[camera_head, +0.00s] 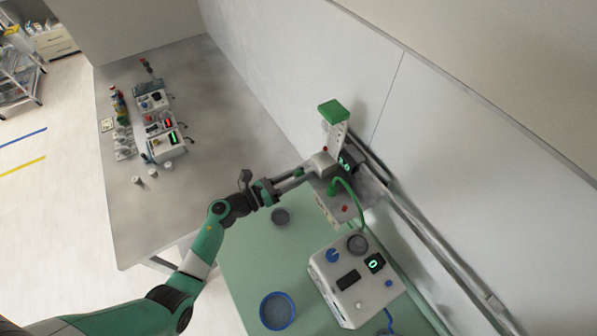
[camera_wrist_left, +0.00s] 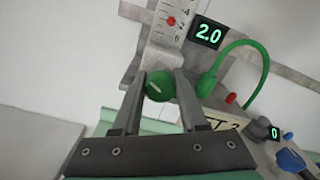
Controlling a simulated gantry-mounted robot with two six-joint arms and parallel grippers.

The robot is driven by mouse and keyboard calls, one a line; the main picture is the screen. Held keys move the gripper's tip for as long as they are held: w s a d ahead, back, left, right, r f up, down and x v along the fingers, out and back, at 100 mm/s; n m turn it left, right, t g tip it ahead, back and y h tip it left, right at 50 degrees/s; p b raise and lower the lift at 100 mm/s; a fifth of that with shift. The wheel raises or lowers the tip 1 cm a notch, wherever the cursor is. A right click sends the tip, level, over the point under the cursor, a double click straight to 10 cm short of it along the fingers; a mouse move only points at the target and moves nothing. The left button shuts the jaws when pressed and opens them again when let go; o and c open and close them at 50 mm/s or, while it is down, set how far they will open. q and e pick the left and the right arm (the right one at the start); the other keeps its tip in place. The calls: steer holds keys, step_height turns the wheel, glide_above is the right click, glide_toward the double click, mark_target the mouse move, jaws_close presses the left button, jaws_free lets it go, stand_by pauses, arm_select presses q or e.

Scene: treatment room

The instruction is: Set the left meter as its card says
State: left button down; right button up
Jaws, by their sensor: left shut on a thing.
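The left meter (camera_head: 337,137) is an upright white scaled tube with a green cap, mounted at the wall. In the left wrist view its scale (camera_wrist_left: 166,32) has a red ball, and its display (camera_wrist_left: 208,33) reads 2.0 in green. My left gripper (camera_head: 303,172) is at the meter's base. In the left wrist view its fingers are shut on a round green knob (camera_wrist_left: 160,86) with a pale pointer line. A white card-like face (camera_wrist_left: 222,123) below the meter shows "T 2"; the rest of its text is hidden by my gripper. My right gripper is not in view.
A green hose (camera_head: 357,197) curves beside the meter. A white device (camera_head: 345,300) with a blue knob (camera_head: 332,256) and a display (camera_head: 374,263) reading 0 stands at the right. A blue-rimmed dish (camera_head: 277,310) is on the green surface. Several devices and bottles stand on the grey table (camera_head: 215,110).

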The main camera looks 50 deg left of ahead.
arm_select(q)
steer(key=shift+n+p, duration=0.5)
steer(key=shift+n, duration=0.7)
steer(key=c, duration=0.5)
jaws_free()
